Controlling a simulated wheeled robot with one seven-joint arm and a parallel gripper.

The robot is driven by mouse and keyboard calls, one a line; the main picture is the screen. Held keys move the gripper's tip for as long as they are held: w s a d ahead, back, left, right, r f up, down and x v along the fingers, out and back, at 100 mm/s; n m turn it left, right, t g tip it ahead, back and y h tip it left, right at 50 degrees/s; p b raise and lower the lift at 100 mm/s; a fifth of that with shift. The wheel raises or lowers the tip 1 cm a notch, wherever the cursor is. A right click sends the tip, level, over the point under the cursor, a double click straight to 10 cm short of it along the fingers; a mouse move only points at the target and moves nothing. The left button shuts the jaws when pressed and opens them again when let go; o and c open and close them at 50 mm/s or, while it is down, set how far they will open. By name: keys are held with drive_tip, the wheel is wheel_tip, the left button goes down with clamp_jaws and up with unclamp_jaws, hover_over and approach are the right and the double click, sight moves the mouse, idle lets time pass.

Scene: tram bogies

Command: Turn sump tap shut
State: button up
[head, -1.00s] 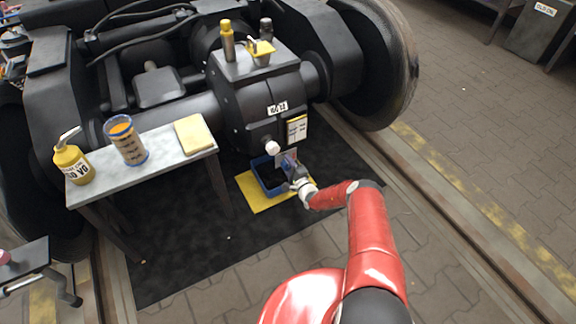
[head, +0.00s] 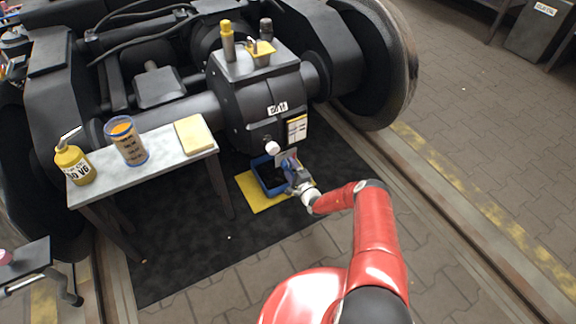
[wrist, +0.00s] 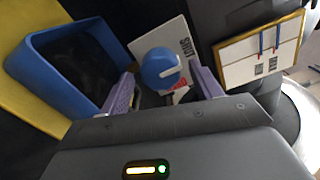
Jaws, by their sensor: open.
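The sump tap is a round blue knob (wrist: 160,66) with a white mark on its face, seen in the wrist view. It sits in front of a white plate (wrist: 178,38) with dark lettering that reads SHUT and some red lettering partly hidden. The mark points to the lower right, toward the red lettering. My gripper (wrist: 164,78) is open, with one purple finger on each side of the knob; I cannot tell whether they touch it. In the head view my gripper (head: 292,172) is low at the front of the dark gearbox (head: 258,100) and hides the knob.
A blue tray (head: 259,180) with dark contents stands on a yellow mat (head: 262,204) below the gearbox. A framed card (wrist: 262,52) is right of the knob. A bench (head: 88,190) at left carries a yellow bottle (head: 74,165), a jar (head: 127,143) and a yellow cloth (head: 194,135).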

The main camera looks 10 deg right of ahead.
drive_tip(key=v, duration=0.5)
drive_tip(key=shift+s+d, duration=0.1)
drive_tip(key=shift+s, duration=0.05)
drive_tip(key=shift+s, duration=0.1)
